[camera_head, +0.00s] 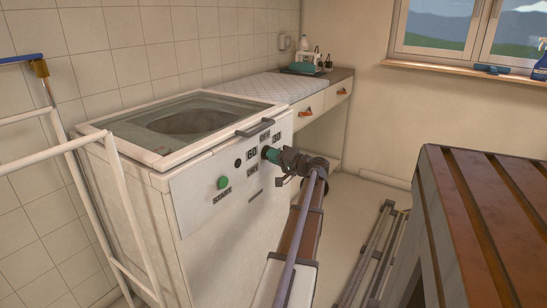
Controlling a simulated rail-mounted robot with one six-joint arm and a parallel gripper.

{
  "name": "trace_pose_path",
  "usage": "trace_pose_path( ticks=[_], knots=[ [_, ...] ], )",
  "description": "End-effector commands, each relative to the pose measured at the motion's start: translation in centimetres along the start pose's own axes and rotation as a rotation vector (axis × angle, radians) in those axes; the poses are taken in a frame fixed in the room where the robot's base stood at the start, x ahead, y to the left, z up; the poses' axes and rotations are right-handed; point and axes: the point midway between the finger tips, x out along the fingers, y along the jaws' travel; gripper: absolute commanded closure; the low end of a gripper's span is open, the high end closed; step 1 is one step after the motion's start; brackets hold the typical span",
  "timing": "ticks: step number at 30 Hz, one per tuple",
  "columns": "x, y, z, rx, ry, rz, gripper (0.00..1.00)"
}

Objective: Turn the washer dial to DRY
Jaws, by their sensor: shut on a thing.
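The white washer (120,180) stands against the tiled wall, with a grey handle on its lid. A teal dial (270,154) is on the upper right of its front panel. Labels 60, 30, OFF and what looks like DRY (252,170) surround the dial, with DRY at its lower left. My gripper (278,156) is at the dial from the right and is shut on it. The gripper and wrist hide the right part of the dial, and I cannot tell which label its pointer faces.
A green START button (223,183) and a dark round knob (238,163) are on the panel. A white rail frame (95,160) stands at left. A counter with leather-pull drawers (305,113) is behind; a slatted brown bench (490,210) is at right.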

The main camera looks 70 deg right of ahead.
Motion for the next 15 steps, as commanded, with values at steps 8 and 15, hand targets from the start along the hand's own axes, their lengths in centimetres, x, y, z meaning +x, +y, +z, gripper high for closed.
trace_pose_path(
  ticks=[8,15],
  knots=[
    [-0.04,0.04,0.04,-0.055,-0.001,0.001,1.00],
    [-0.04,0.04,0.04,-0.059,-0.001,0.001,1.00]
  ],
)
